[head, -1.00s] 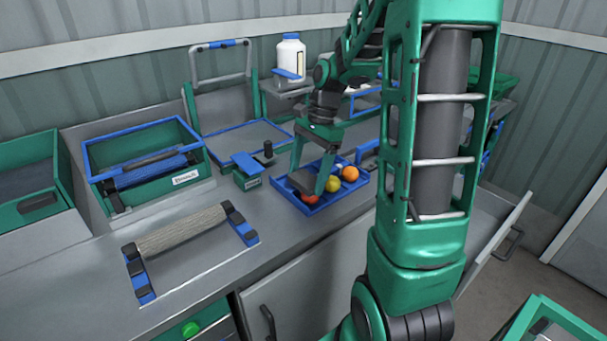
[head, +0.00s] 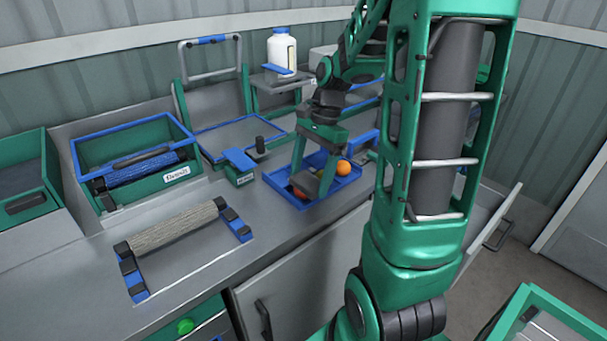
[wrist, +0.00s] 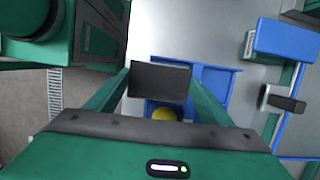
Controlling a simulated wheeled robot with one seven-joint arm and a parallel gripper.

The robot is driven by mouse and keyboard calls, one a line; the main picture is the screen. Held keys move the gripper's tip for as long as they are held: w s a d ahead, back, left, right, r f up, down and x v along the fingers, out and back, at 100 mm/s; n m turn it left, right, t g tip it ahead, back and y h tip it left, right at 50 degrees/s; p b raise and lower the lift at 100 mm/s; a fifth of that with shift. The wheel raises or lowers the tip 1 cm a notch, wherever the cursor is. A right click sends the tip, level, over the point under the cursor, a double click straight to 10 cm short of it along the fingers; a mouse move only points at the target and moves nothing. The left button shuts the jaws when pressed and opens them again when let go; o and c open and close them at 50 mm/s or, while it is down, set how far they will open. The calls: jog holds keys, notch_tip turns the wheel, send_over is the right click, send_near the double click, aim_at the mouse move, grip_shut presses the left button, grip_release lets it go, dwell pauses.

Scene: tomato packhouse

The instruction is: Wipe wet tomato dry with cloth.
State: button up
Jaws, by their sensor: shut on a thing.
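My gripper (head: 314,185) is over the blue tray (head: 272,183) on the counter. It is shut on a dark grey cloth (wrist: 160,80), which looks like a flat square pad between the fingertips in the wrist view. An orange tomato (head: 343,168) lies at the tray's right side. A red tomato (head: 299,193) shows partly beside the left finger. A yellow tomato (wrist: 164,113) shows partly below the cloth in the wrist view; in the head view the fingers mostly hide it. I cannot tell which tomato is wet, or whether the cloth touches one.
A small green and blue box (head: 239,167) stands left of the tray. A roller in a blue-ended frame (head: 180,232) lies at the front of the counter. A green crate (head: 150,165) with a blue rim is at the left. A white bottle (head: 282,52) stands behind.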

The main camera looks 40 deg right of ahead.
aim_at(297, 173)
dwell(0.4)
jog(key=shift+w+a, duration=0.1)
jog(key=shift+w, duration=2.05)
jog(key=shift+r, duration=3)
jog(key=shift+s, duration=0.1)
